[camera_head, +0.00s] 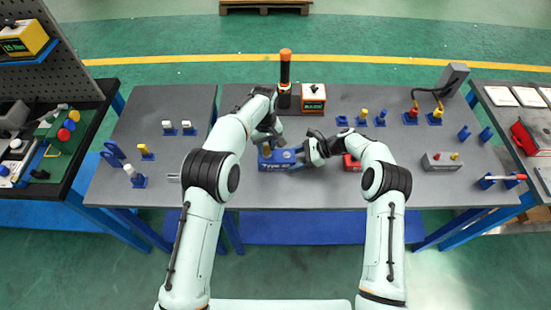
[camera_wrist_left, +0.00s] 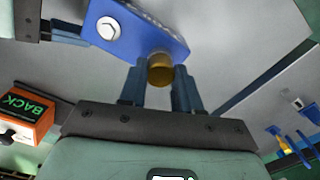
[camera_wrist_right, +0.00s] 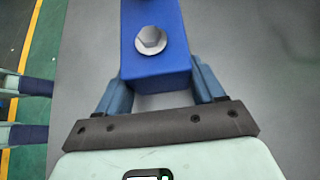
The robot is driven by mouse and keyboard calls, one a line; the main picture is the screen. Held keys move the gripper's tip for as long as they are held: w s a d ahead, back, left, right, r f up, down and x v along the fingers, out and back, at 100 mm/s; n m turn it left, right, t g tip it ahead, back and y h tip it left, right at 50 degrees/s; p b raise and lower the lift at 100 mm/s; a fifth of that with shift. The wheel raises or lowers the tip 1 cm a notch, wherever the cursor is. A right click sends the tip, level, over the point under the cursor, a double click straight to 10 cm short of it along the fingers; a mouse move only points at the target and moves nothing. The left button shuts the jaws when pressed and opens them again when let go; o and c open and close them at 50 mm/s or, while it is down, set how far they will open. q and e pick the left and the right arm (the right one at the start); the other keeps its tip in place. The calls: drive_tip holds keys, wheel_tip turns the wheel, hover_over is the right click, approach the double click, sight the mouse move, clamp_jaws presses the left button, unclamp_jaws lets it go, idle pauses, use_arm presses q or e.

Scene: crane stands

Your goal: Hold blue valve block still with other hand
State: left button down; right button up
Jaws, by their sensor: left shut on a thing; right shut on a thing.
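The blue valve block (camera_head: 276,164), with white lettering on its front, lies on the grey table between my arms. My left gripper (camera_head: 268,142) comes in from above and is shut on the brass-coloured fitting (camera_wrist_left: 160,70) at one end of the block. The left wrist view also shows the blue block (camera_wrist_left: 140,30) with a silver hex plug. My right gripper (camera_head: 303,156) is shut on the block's right end, one finger on each side. In the right wrist view, the block (camera_wrist_right: 155,65) shows a silver hex plug (camera_wrist_right: 150,40) on top.
A red block (camera_head: 351,163) sits right of my right gripper, partly hidden by that arm. An orange-topped black tool (camera_head: 285,68) and an orange box (camera_head: 313,92) stand behind. Bare tabletop lies between.

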use_arm(q)
drive_tip(key=n, duration=0.5)
drive_tip(key=shift+r, duration=0.15)
drive_tip(key=n, duration=0.5)
drive_tip(key=n, duration=0.5)
idle(0.4)
drive_tip(key=shift+n, duration=0.3)
drive_tip(key=n, duration=0.4)
drive_tip(key=shift+n, duration=0.4)
